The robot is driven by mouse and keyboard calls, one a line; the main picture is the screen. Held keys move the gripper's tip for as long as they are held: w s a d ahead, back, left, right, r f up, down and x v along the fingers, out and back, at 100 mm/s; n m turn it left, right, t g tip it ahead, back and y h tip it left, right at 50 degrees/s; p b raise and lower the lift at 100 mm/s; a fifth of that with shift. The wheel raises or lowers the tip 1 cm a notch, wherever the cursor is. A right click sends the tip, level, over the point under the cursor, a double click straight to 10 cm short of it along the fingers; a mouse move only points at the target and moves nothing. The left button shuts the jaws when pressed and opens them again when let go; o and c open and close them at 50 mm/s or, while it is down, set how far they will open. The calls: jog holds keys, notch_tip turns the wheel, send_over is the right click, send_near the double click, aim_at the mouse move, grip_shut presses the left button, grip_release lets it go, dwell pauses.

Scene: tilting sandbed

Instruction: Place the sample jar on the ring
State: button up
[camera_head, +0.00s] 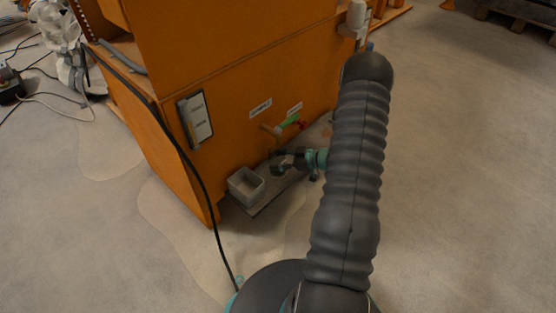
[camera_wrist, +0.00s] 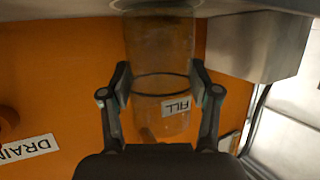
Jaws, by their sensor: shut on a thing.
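The sample jar (camera_wrist: 160,45) is a clear container with a dark line around it and a white FILL label, seen upside down in the wrist view. My gripper (camera_wrist: 160,85) is shut on the jar, one finger on each side. A grey round piece (camera_wrist: 157,4) shows at the jar's far end, at the picture's top edge; it may be the ring, and I cannot tell if the jar touches it. In the head view my gripper (camera_head: 291,160) is low by the orange cabinet, over a low shelf, and the jar is faint there.
The orange cabinet (camera_head: 240,95) rises behind. A black cable hangs at the left.

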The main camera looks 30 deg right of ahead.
jog(key=shift+f, duration=0.2)
jog(key=o, duration=1.2)
jog(key=shift+r, duration=0.1)
jog(key=shift+r, duration=0.2)
jog(key=p+v, duration=0.1)
jog(key=v, duration=1.1)
jog(key=shift+f+p, duration=0.1)
jog(key=shift+p, duration=0.2)
